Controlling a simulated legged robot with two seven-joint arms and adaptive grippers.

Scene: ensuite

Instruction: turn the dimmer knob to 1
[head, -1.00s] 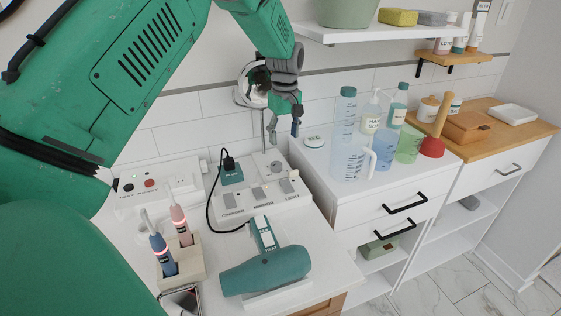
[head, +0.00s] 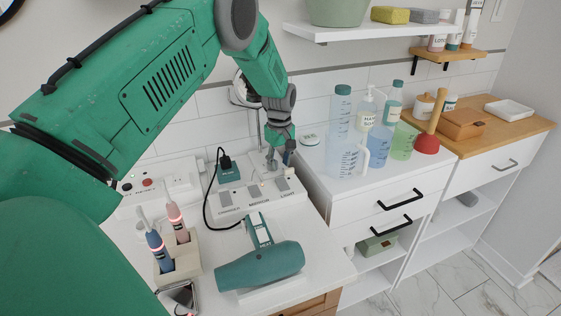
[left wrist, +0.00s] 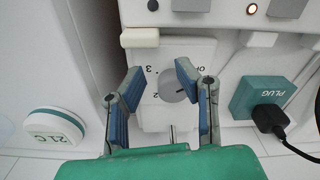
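The dimmer knob (left wrist: 171,88) is a grey disc on a white plate (left wrist: 150,115) in the left wrist view. My left gripper (left wrist: 155,88) is open, with one blue-padded finger to each side of the knob. The right finger covers part of the knob's edge, and I cannot tell if it touches. In the head view my left gripper (head: 280,158) is low over the back of the white switch panel (head: 240,205) and hides the knob. My right gripper is not in view.
A teal plug (head: 228,171) with a black cord stands beside the gripper, also in the left wrist view (left wrist: 264,98). A round 21 C dial (left wrist: 55,125) is on the other side. A hair dryer (head: 260,267) and toothbrush holder (head: 178,258) are in front. Bottles (head: 348,155) stand right.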

